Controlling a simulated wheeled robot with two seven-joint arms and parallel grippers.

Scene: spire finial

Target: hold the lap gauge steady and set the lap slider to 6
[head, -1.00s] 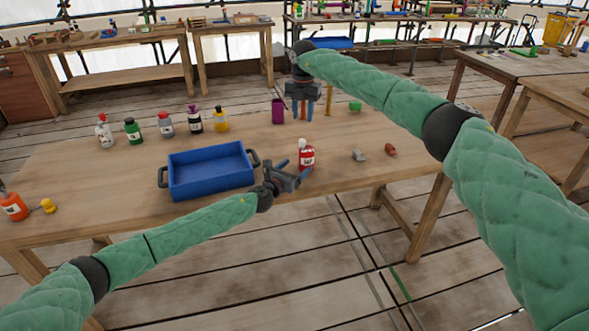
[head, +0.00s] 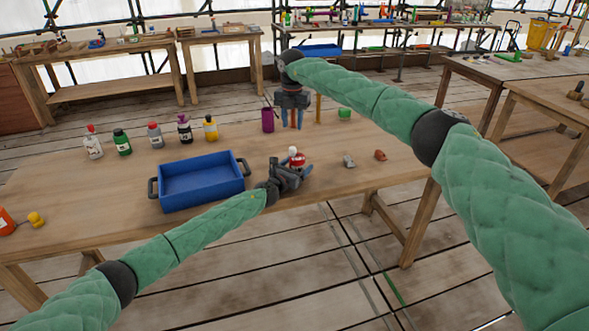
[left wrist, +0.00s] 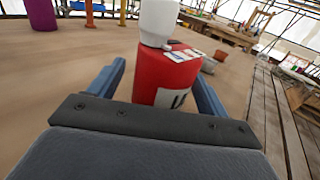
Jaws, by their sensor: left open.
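I cannot make out a lap gauge or lap slider for certain in either view. A red bottle with a white cap (head: 297,160) stands near the table's front edge. It also shows in the left wrist view (left wrist: 168,75), with part of a label. My left gripper (head: 293,172) is open at the bottle, one blue finger on each side of it; whether they touch it is unclear. My right gripper (head: 292,118) points down over the far side of the table.
A blue tray (head: 202,202) sits left of my left gripper. A purple cup (head: 267,120), a yellow post (head: 318,108) and a green block (head: 344,113) are near my right gripper. Grey (head: 349,161) and brown (head: 380,155) pieces lie to the right. Several bottles line the back left.

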